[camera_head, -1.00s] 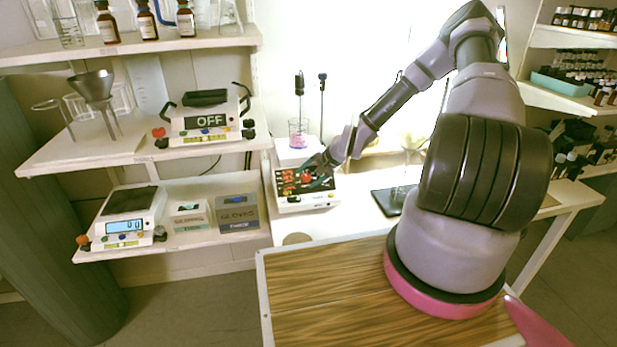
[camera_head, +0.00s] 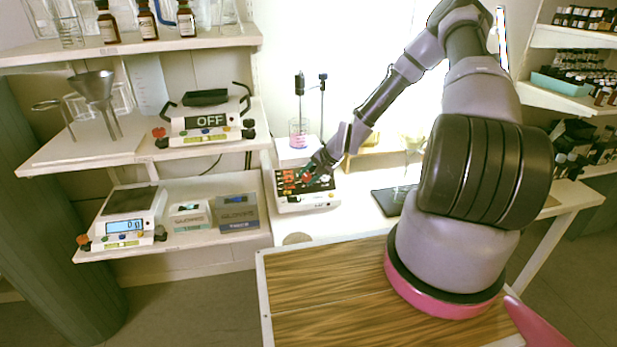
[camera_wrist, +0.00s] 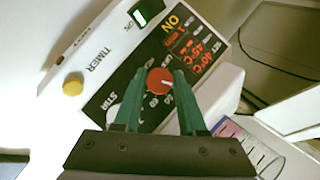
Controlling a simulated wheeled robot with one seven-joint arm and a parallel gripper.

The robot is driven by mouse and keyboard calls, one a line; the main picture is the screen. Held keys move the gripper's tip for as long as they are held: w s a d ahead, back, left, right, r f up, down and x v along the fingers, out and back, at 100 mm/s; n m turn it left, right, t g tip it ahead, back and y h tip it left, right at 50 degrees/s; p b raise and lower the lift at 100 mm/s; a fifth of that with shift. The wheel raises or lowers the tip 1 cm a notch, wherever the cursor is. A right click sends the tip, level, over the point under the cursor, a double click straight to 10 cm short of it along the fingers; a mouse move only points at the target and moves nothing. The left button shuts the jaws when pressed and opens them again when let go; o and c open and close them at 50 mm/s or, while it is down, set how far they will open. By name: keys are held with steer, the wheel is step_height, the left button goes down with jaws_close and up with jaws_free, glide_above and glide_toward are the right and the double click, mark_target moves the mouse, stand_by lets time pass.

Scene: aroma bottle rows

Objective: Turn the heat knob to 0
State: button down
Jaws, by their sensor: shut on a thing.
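The hotplate stirrer (camera_head: 318,203) is a white unit with a black panel and red display digits, standing on the bench. In the wrist view, its red heat knob (camera_wrist: 159,80) sits on the black panel (camera_wrist: 133,83), with small dial numbers around it and a pale mark on its face. My gripper (camera_wrist: 160,76) has its two green fingers on either side of the red knob, shut on it. In the head view, my gripper (camera_head: 309,174) is at the panel and partly covers it. The exact setting of the knob is hard to read.
A beaker with pink liquid (camera_head: 298,137) stands on the plate behind the panel, with thin rods above. A dark pad (camera_head: 390,201) lies at right. Shelves with an OFF-display device (camera_head: 210,122) and scale (camera_head: 124,226) are at left.

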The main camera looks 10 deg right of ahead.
steer(key=n+g+h, duration=0.1)
steer(key=n, duration=0.1)
steer(key=shift+a+r+n+h, duration=0.1)
steer(key=shift+a+n+h, duration=0.05)
steer(key=shift+n+h, duration=0.2)
steer(key=n+h, duration=0.2)
steer(key=n, duration=0.1)
steer(key=shift+a+n+g, duration=0.15)
steer(key=shift+n+g, duration=0.2)
steer(key=shift+g, duration=0.05)
steer(key=n+h, duration=0.2)
steer(key=shift+n, duration=0.3)
steer(key=shift+n+h, duration=0.85)
steer(key=shift+n, duration=0.35)
steer(key=shift+c, duration=2.3)
jaws_free()
